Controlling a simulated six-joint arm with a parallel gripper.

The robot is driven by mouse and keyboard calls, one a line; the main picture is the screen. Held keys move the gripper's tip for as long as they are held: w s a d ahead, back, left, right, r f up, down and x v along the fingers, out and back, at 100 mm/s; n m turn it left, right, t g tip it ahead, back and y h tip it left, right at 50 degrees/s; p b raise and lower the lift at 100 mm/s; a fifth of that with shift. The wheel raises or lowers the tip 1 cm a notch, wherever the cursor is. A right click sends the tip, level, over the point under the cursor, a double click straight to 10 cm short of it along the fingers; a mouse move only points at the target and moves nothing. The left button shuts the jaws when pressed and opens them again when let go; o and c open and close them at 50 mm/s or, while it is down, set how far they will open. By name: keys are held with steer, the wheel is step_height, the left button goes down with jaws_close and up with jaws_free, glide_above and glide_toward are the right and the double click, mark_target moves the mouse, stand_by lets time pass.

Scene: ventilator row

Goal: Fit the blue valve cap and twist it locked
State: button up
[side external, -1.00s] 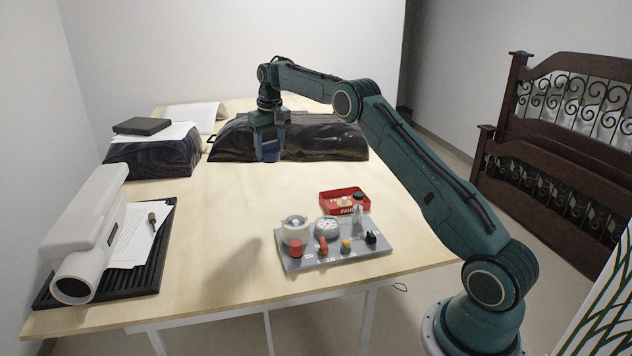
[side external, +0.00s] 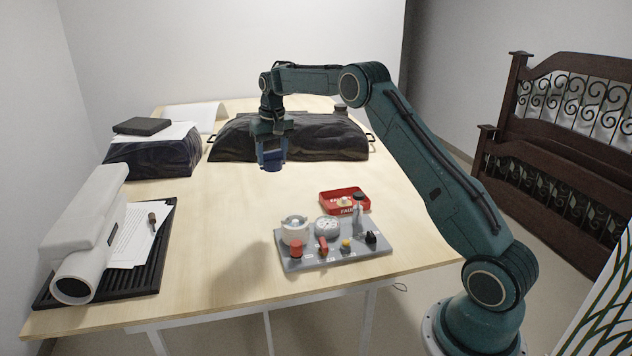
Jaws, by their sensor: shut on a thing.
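My gripper (side external: 271,160) points down over the back middle of the table, in front of the black bag. It is shut on the blue valve cap (side external: 273,167), which shows between and just below its fingers. The cap is held in the air, apart from the panel. The grey panel (side external: 345,254) lies at the front of the table. It carries a white round housing (side external: 294,231), a dial gauge (side external: 327,227), and red, yellow and black knobs along its front. I cannot tell from this view which fitting matches the cap.
A red tray (side external: 336,207) sits just behind the panel. A white device (side external: 90,240) and papers (side external: 131,241) rest on a black rack at the left. Black bags (side external: 330,140) line the back. The table's middle (side external: 225,205) is clear.

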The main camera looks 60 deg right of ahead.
steer(key=s+a+f+m, duration=0.1)
steer(key=s+a+f, duration=0.1)
steer(key=s, duration=0.3)
steer(key=s+a+f+m, duration=0.2)
steer(key=s+a, duration=0.1)
steer(key=s, duration=0.2)
steer(key=shift+s+a+f, duration=0.2)
steer(key=shift+s+f, duration=0.05)
steer(key=shift+s, duration=0.1)
steer(key=shift+f, duration=0.1)
glide_above(295, 220)
steer(key=shift+f, duration=2.35)
steer(key=shift+s+a+f, duration=0.1)
steer(key=shift+f, duration=1.65)
stand_by(2.0)
stand_by(0.4)
